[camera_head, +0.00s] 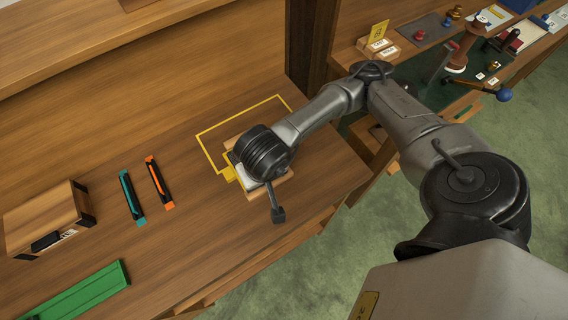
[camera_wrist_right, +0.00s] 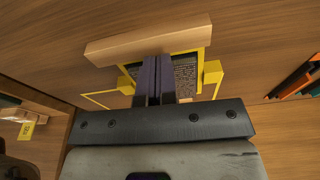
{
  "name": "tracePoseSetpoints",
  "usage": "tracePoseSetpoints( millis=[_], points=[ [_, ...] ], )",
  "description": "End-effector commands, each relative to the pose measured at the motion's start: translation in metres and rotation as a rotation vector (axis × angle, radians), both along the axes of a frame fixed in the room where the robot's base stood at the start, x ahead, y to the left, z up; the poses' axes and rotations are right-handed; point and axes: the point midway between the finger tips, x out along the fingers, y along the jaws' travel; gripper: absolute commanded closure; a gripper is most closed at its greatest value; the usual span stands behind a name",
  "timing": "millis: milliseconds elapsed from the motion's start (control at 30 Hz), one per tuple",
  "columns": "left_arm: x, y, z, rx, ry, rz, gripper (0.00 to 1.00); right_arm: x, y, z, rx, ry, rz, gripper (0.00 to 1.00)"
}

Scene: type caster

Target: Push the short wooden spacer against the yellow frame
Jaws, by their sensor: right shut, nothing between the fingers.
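The yellow frame (camera_wrist_right: 207,62) lies on the bench around a dark, patterned block (camera_wrist_right: 186,78); its yellow side tab shows in the head view (camera_head: 229,173). A light wooden bar (camera_wrist_right: 150,38) lies along one side of the frame, on the near side in the head view (camera_head: 284,184). I cannot tell whether it touches the frame. Another wooden piece (camera_head: 236,139) shows at the far side, partly hidden by my wrist. I cannot tell which is the short spacer. My right gripper (camera_wrist_right: 152,62) is shut and empty, its fingertips over the frame beside the near bar. My left gripper is out of view.
A thin yellow outline (camera_head: 214,128) marks the bench top. A teal tool (camera_head: 131,197) and an orange tool (camera_head: 158,182) lie to the left. A wooden box (camera_head: 45,218) and green tray (camera_head: 90,290) sit farther left. The bench edge is close on the near right.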

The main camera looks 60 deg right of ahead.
Motion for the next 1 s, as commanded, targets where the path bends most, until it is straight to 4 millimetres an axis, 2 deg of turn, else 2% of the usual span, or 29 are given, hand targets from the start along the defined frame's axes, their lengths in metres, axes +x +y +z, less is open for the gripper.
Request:
tracePoseSetpoints(
  millis=[67, 100, 300, 500, 700, 1000],
  points=[
    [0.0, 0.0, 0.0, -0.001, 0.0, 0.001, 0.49, -0.018, 0.011, 0.0, 0.003, 0.0, 0.009, 1.0],
    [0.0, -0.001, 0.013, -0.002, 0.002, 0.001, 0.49, -0.022, 0.012, 0.007, 0.001, 0.004, 0.003, 1.0],
    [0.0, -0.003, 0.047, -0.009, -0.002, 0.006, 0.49, -0.044, 0.024, 0.008, 0.0, 0.006, 0.003, 1.0],
    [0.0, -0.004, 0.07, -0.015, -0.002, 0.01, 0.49, -0.062, 0.034, 0.006, 0.001, 0.004, 0.002, 1.0],
    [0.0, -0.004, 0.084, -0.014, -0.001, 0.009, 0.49, -0.078, 0.044, 0.003, 0.0, 0.003, 0.002, 1.0],
    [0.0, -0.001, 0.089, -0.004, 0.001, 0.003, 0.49, -0.088, 0.05, 0.0, 0.0, 0.0, 0.0, 1.0]
  ],
)
